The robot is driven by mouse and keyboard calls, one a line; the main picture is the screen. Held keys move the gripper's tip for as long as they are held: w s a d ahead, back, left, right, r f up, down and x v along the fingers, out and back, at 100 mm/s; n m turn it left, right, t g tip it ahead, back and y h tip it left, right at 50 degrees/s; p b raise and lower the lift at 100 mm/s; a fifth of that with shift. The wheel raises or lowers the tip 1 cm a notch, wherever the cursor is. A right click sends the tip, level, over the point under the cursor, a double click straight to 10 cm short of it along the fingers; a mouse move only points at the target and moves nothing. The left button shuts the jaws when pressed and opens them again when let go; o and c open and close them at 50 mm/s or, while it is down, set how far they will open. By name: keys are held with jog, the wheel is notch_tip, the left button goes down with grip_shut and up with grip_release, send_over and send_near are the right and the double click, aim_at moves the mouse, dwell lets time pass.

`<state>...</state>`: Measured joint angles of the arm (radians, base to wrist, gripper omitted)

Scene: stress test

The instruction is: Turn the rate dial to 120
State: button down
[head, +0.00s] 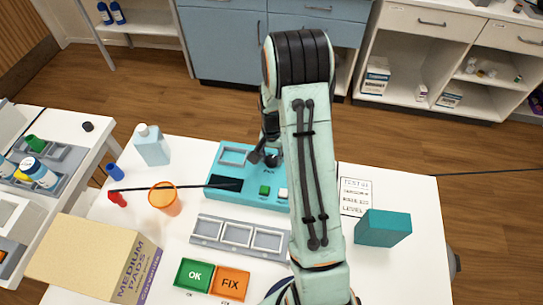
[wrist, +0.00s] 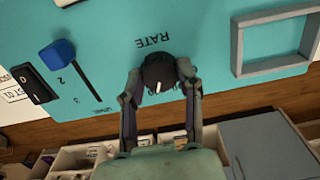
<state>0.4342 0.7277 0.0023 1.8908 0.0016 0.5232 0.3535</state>
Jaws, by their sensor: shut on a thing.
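The rate dial (wrist: 158,70) is a round black knob with a short white mark, on a teal panel (wrist: 110,20) below the upside-down word RATE. In the wrist view the white mark points toward the bottom, at my palm. My gripper (wrist: 161,78) has one finger on each side of the dial and is shut on it. In the head view my gripper (head: 264,157) is at the upper middle of the teal machine (head: 215,168), partly behind my arm. I cannot read any numbers around the dial.
The panel also has a blue-knobbed lever (wrist: 58,52), a black rocker switch (wrist: 35,83) and a raised grey frame (wrist: 240,50).

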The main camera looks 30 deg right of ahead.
aim_at(272, 159)
jog(key=c, duration=0.7)
grip_release()
notch_tip(272, 159, up, 12)
